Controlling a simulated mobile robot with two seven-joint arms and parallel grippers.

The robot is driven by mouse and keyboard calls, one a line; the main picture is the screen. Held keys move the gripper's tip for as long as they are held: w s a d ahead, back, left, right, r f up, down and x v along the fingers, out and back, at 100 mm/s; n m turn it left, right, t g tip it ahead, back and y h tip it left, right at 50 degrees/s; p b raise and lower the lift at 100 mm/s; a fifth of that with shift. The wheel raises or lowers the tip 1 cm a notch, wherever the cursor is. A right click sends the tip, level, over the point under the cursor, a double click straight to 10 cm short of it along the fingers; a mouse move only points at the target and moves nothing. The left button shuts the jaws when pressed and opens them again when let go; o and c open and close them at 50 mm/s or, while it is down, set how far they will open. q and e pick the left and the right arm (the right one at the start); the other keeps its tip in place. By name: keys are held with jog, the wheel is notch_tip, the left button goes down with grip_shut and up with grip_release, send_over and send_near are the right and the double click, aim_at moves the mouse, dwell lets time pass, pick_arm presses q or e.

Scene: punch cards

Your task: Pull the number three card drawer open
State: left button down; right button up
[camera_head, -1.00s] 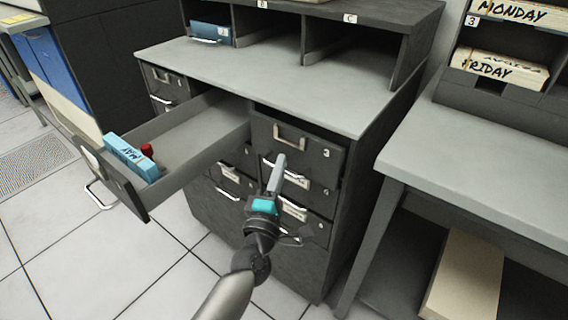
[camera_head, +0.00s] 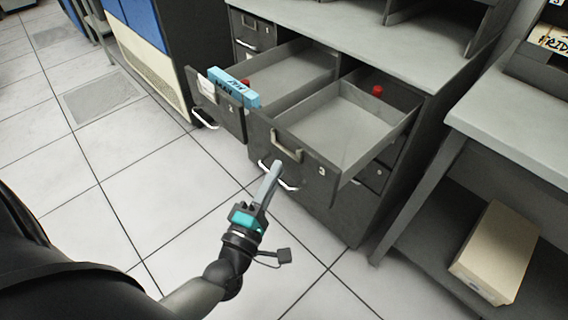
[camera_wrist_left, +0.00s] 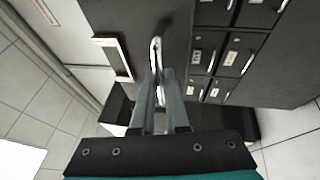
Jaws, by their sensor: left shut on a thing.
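The number three drawer (camera_head: 310,177) is a dark grey drawer with a small "3" label at the right of its front. It stands well out of the cabinet, and its inside is visible, with a small red object (camera_head: 377,91) at the back. Its pale metal handle (camera_head: 290,186) runs along the lower front. My left gripper (camera_head: 276,168) is shut on this handle. In the left wrist view the fingers (camera_wrist_left: 160,100) close around the handle (camera_wrist_left: 156,50). My right gripper is not in view.
To the left, another drawer (camera_head: 219,112) stands open with a blue box (camera_head: 233,88) marked MAY in it. A side table (camera_head: 500,117) stands at right with a cream box (camera_head: 495,252) beneath. The tiled floor (camera_head: 150,190) in front is clear.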

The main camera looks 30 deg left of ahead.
pick_arm(q)
jog(key=shift+s+a, duration=0.25)
jog(key=shift+s, duration=0.4)
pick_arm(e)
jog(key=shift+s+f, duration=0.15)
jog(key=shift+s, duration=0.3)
pick_arm(q)
jog(key=c, duration=1.2)
grip_release()
jog(key=s+f+p, duration=0.1)
jog(key=s+f, duration=0.1)
jog(key=s, duration=1.3)
jog(key=shift+d+f, duration=0.4)
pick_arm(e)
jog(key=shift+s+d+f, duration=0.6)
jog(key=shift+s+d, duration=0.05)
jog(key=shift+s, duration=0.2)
pick_arm(q)
jog(key=shift+f, duration=0.1)
